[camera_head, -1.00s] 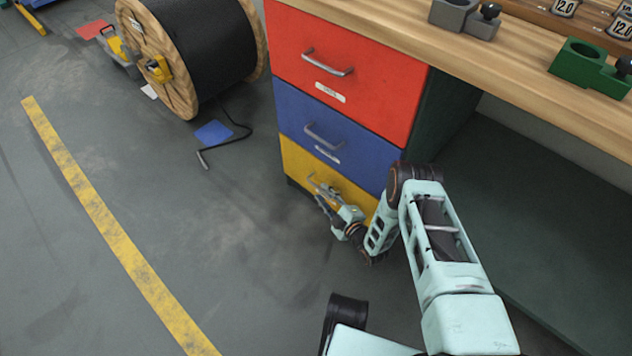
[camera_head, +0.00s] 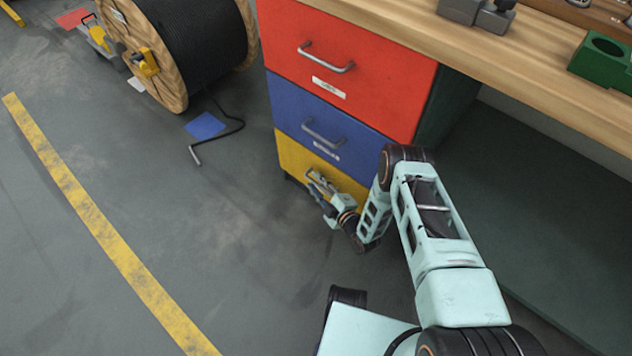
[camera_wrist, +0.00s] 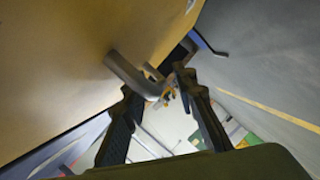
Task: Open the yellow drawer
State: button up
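The yellow drawer (camera_head: 291,156) is the lowest of three in the cabinet and looks flush with the drawers above. My arm partly hides its front. My gripper (camera_head: 315,184) is at the drawer's handle, which is mostly hidden in the head view. In the wrist view the drawer front (camera_wrist: 60,60) fills the upper left, and the grey bar handle (camera_wrist: 130,75) sticks out from it. The fingers of my gripper (camera_wrist: 158,86) stand apart, with the handle reaching in between their tips. I cannot tell whether a finger touches it.
The blue drawer (camera_head: 352,137) and red drawer (camera_head: 385,90) above look shut. The wooden worktop (camera_head: 450,50) overhangs at the right. A cable spool (camera_head: 178,80) and a blue sheet (camera_head: 205,126) are on the floor to the left. The floor before the cabinet is clear.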

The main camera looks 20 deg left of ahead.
jog(key=shift+c, duration=0.2)
grip_shut()
jog(key=shift+s, duration=0.1)
